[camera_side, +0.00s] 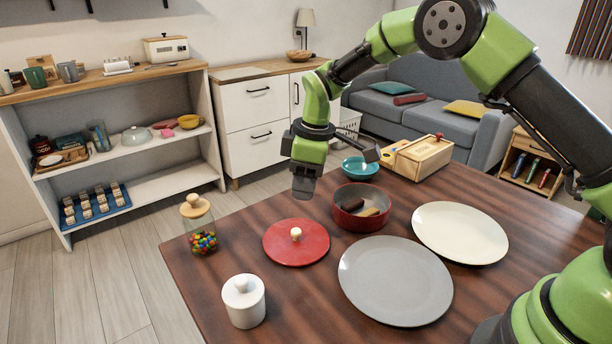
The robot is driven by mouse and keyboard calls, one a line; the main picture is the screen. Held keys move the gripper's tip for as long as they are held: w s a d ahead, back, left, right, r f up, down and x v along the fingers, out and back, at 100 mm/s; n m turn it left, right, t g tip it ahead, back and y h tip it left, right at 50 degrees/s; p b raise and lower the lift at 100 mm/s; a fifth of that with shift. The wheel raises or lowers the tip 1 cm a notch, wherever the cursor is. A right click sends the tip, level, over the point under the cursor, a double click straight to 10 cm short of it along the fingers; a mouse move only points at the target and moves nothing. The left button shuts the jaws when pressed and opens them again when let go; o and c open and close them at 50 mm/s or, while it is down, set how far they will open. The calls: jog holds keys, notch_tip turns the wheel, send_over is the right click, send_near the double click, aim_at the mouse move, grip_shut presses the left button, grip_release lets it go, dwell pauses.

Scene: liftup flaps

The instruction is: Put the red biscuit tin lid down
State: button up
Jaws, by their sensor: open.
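The red biscuit tin lid (283,249) lies flat on the dark wooden table, with its cream knob (296,234) facing up. The round red tin (346,212) stands uncovered just behind it to the right, with brown and tan biscuits showing inside. My gripper (304,190) hangs above the table, above and behind the lid and clear of it. It is open and holds nothing that I can see. The gap between its fingers is hard to make out from this side.
A grey plate (395,285) and a cream plate (460,232) lie to the right. A white lidded jar (244,306) and a glass jar of colored sweets (202,240) stand left. A teal bowl (360,168) and a wooden box (424,160) stand behind the tin.

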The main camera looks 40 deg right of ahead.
jog(key=s+d+r+m+t, duration=0.1)
jog(key=s+r+m, duration=0.2)
jog(key=s+r, duration=0.35)
jog(key=s+d+r+m+t, duration=0.1)
jog(key=s+r+m+t, duration=0.2)
jog(key=r, duration=0.7)
jog(key=s+r+m+t, duration=0.1)
jog(key=s+m, duration=0.6)
jog(key=s, duration=1)
jog(key=shift+s+d+r+t+y, duration=0.2)
jog(key=shift+d+r+t+y, duration=0.1)
jog(key=shift+t+y, duration=0.15)
